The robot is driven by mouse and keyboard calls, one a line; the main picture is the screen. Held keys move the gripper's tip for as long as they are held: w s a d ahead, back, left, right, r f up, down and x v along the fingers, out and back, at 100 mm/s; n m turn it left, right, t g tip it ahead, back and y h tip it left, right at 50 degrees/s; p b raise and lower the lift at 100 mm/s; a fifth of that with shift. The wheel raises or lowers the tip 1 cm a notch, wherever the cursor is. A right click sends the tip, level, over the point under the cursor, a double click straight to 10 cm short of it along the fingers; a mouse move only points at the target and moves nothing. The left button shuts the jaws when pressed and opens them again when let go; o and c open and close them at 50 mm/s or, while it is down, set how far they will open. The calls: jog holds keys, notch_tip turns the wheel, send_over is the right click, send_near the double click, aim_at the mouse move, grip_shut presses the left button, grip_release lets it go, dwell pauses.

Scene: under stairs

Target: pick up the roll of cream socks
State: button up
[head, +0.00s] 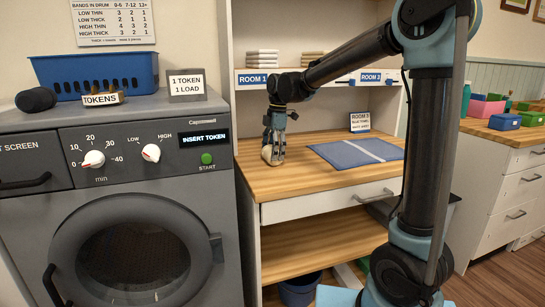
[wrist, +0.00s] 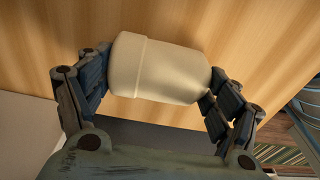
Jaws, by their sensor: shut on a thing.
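The roll of cream socks (wrist: 155,70) lies between the two fingers of my gripper (wrist: 155,90) in the wrist view, with a finger against each end. It is a plain cream cylinder with a raised band near its left end. In the head view my gripper (head: 272,152) points down at the left part of the wooden counter, shut on the cream roll (head: 268,155), which is partly hidden by the fingers. The roll is at or very near the counter top (head: 290,185); I cannot tell whether it touches.
A blue mat (head: 355,152) with a pale stripe lies right of the gripper. A small sign (head: 360,122) stands behind it. Above is a shelf (head: 300,79) with folded cloths. A grey dryer (head: 125,200) stands close on the left. The counter's front strip is clear.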

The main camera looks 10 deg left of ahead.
notch_tip(320, 180, up, 28)
dwell(0.6)
jog(key=o, duration=0.5)
jog(key=shift+c, duration=0.2)
jog(key=c, duration=0.9)
